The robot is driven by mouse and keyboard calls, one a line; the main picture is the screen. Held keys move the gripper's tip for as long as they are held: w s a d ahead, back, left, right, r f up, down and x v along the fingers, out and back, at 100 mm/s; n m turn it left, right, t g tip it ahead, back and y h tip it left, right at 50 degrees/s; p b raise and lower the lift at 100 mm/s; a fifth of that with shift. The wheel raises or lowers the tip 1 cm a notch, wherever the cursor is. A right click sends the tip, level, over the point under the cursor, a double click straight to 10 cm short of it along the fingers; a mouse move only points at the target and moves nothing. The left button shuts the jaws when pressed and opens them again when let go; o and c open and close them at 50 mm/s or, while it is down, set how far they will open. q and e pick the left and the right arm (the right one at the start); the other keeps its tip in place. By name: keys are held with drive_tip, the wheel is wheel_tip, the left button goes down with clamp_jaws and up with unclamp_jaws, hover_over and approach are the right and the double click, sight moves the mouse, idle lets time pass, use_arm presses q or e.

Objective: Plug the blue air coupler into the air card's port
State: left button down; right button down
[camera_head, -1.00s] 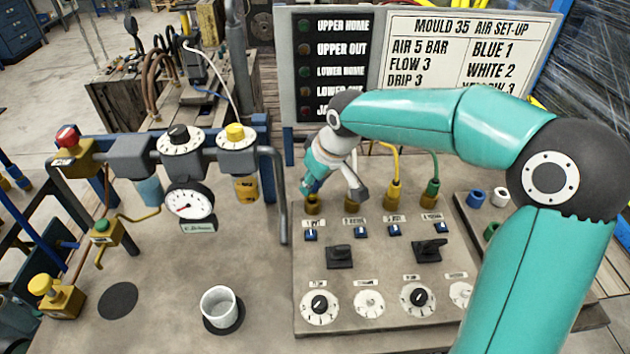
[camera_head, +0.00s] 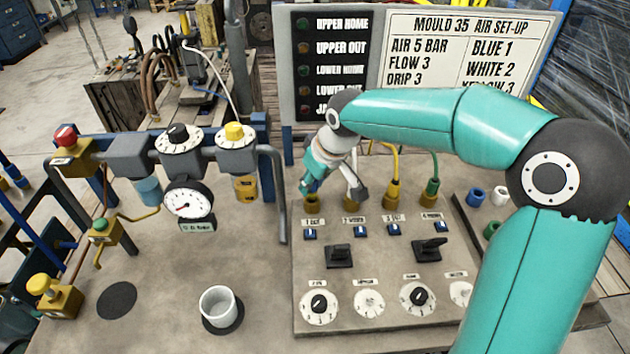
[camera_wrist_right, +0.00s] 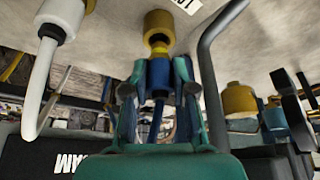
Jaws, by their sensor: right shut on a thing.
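My right gripper (camera_wrist_right: 158,95) is shut on the blue air coupler (camera_wrist_right: 158,76), with a blue hose trailing from it. In the wrist view the coupler's brass nose points at the brass port (camera_wrist_right: 160,24) and lies in line with it. The nose is at or very near the port mouth; I cannot tell whether it has entered. In the head view my right gripper (camera_head: 309,183) is over the leftmost port (camera_head: 312,203), labelled 1, and hides the coupler. The air card (camera_head: 468,50) reads BLUE 1, WHITE 2. My left gripper is not in view.
A white coupler (camera_wrist_right: 62,17) sits beside it at port 2. Yellow (camera_head: 392,180) and green (camera_head: 433,187) couplers stand in the ports further right. A bent grey pipe (camera_head: 279,190) stands close left of the panel. A white cup (camera_head: 218,306) stands at the front.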

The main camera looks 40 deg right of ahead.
drive_tip(key=shift+f+b, duration=1.05)
drive_tip(key=shift+f, duration=0.1)
idle(1.3)
drive_tip(key=shift+c, duration=2.4)
unclamp_jaws()
drive_tip(key=shift+w, duration=0.1)
drive_tip(key=shift+r+p, duration=3)
drive_tip(key=shift+r, duration=0.8)
